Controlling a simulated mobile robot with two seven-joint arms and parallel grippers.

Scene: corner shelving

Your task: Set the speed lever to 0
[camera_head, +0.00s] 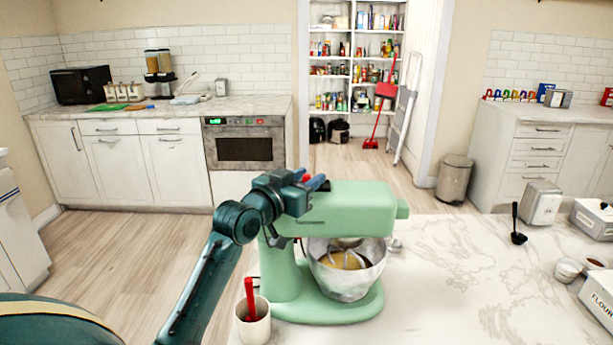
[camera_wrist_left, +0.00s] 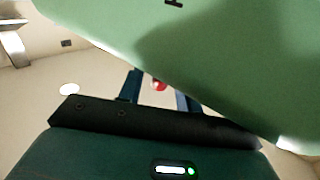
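The green stand mixer (camera_head: 350,205) stands on the marble counter, with a metal bowl (camera_head: 347,270) holding yellowish contents under its head. My left gripper (camera_head: 316,183) is at the near-left side of the mixer head. A small red knob (camera_head: 306,177), apparently the speed lever's end, shows beside the fingertips. In the left wrist view the gripper (camera_wrist_left: 160,92) is open, and the red knob (camera_wrist_left: 158,85) appears between the fingers with gaps on both sides. The mixer's green side (camera_wrist_left: 220,60) fills the top right there. The lever's shaft and any speed scale are hidden. My right gripper is not in view.
A white cup (camera_head: 254,325) with a red-handled utensil stands left of the mixer base. The counter right of the mixer is mostly clear.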

